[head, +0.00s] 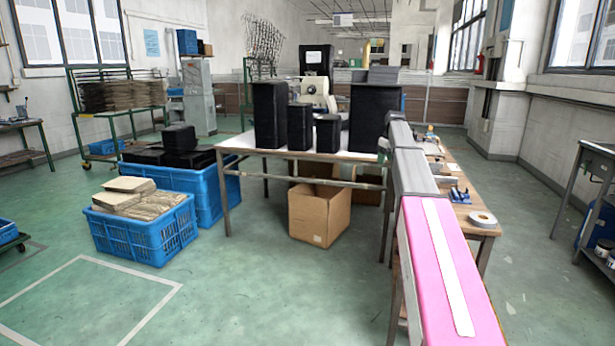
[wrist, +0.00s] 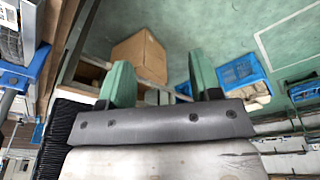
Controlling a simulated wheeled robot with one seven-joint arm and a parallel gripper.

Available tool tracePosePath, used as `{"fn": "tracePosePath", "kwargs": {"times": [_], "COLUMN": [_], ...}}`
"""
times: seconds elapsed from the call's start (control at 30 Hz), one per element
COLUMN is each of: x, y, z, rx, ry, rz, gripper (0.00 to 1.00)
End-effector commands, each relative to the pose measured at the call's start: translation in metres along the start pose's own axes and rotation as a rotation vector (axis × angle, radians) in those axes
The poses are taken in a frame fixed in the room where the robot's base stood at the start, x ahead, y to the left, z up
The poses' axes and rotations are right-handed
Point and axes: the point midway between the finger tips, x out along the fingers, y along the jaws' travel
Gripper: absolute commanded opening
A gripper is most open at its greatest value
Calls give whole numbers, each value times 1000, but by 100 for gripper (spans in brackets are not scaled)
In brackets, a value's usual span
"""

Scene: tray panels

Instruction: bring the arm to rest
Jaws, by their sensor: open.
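My gripper (wrist: 161,80) shows in the wrist view, with two green fingers set wide apart and nothing between them. It is open and empty. Beyond the fingers, the wrist view shows the green floor, a cardboard box (wrist: 139,58) and a blue crate (wrist: 243,72), all some way off. The fingers touch nothing that I can make out.
In the head view, a table (head: 340,157) bears several black containers (head: 270,115). A cardboard box (head: 320,210) stands under it. Blue crates (head: 145,235) stand left. The floor at front left is clear.

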Motion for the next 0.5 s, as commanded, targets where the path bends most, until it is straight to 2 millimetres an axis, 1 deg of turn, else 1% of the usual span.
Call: {"fn": "tracePosePath", "kwargs": {"times": [0.03,0.07,0.1,0.17,0.2,0.27,0.3,0.37,0.4,0.47,0.5], "x": [24,38,57,85,102,127,143,166,179,199,211], "y": [-24,-35,-51,-76,-92,-116,-132,-158,-174,-199,-216], "z": [17,25,35,51,62,80,92,111,124,144,157], "rx": [23,42,68,107,134,175,201,241,267,306,331], "ry": [-9,-14,-21,-32,-38,-48,-56,-66,-73,-84,-92], "rz": [-5,-6,-7,-8,-8,-8,-8,-7,-6,-3,-1], "gripper": [58,58,58,58,58,58,58,58,58,58,58]}}
